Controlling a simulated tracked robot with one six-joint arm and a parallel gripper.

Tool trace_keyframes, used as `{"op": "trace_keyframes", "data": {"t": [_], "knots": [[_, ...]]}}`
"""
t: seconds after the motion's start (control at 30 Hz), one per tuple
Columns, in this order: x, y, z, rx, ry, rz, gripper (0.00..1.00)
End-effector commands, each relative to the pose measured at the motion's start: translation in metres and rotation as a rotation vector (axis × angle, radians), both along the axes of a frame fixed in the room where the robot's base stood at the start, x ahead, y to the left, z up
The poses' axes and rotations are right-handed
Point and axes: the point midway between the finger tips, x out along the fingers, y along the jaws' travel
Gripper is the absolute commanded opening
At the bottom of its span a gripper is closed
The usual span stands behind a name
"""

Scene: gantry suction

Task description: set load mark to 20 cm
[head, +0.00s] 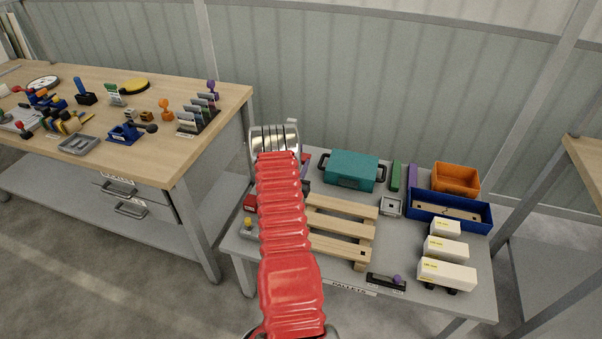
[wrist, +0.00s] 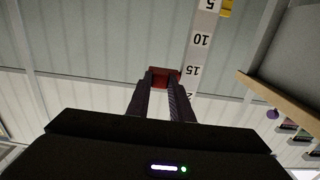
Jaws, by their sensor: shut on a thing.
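A further number starting with 2 is partly hidden behind my gripper. My gripper (wrist: 163,84) has its dark fingers shut on a red piece (wrist: 164,73) just left of the strip. The red piece appears about level with the 15 in the picture, but I cannot tell whether it touches the strip. A yellow piece (wrist: 228,8) sits beside the 5 at the top edge. In the head view my arm hides the fingertips and the red piece.
A grey table below holds a wooden pallet (head: 340,229), a teal case (head: 353,170), a blue tray (head: 466,223), an orange bin (head: 456,178) and white boxes (head: 446,272). A cluttered wooden bench (head: 222,91) stands left. A brown edge (wrist: 271,97) lies right in the wrist view.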

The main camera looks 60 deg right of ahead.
Motion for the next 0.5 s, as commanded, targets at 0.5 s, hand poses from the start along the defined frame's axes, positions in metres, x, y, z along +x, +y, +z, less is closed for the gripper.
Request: {"op": "trace_keyframes", "data": {"t": [0.5], "knots": [[0.000,0.000,0.034,-0.003,-0.002,-0.001,0.00]]}}
